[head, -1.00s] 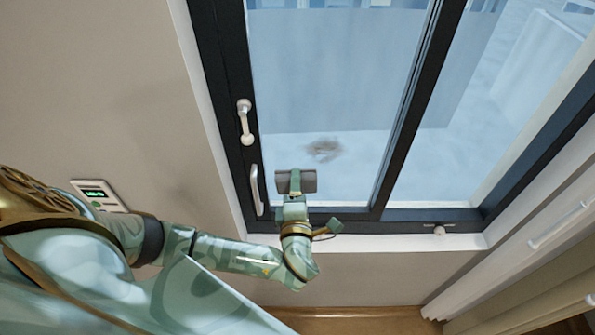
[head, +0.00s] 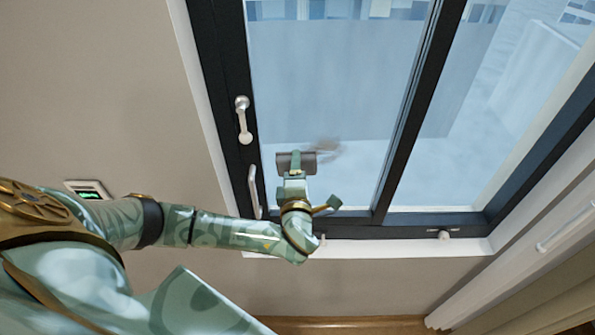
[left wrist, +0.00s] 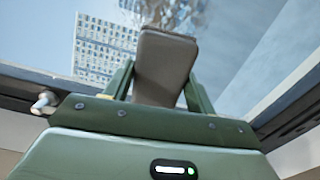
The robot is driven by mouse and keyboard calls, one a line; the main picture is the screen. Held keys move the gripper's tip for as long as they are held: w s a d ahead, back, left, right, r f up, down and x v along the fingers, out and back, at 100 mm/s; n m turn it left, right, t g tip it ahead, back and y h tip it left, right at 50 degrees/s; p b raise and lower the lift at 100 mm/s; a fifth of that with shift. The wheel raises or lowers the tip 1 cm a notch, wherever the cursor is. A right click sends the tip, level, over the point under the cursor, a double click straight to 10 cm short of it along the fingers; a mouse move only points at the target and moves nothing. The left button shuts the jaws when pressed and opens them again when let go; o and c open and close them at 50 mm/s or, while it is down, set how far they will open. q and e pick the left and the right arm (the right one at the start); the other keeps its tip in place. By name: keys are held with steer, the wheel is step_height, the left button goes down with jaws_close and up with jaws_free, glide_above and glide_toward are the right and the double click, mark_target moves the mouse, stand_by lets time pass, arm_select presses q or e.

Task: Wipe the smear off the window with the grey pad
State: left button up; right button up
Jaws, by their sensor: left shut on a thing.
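The grey pad (head: 308,161) is held in my left gripper (head: 296,165), which is shut on it. The pad is at the lower part of the left window pane (head: 345,75); I cannot tell whether it touches the glass. The brownish smear (head: 326,146) shows just above and to the right of the pad, partly hidden by it. In the left wrist view the pad (left wrist: 165,65) stands between the two green fingers, and the mottled smear (left wrist: 180,14) shows just beyond its top edge. My right gripper is not in view.
The dark window frame (head: 410,110) surrounds the panes. A white handle (head: 243,120) and a pale pull bar (head: 254,190) are on its left side, near my gripper. A wall panel (head: 88,190) is at left, a pale curtain (head: 540,240) at right.

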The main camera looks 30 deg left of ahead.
arm_select(q)
steer(key=shift+x, duration=0.9)
stand_by(0.3)
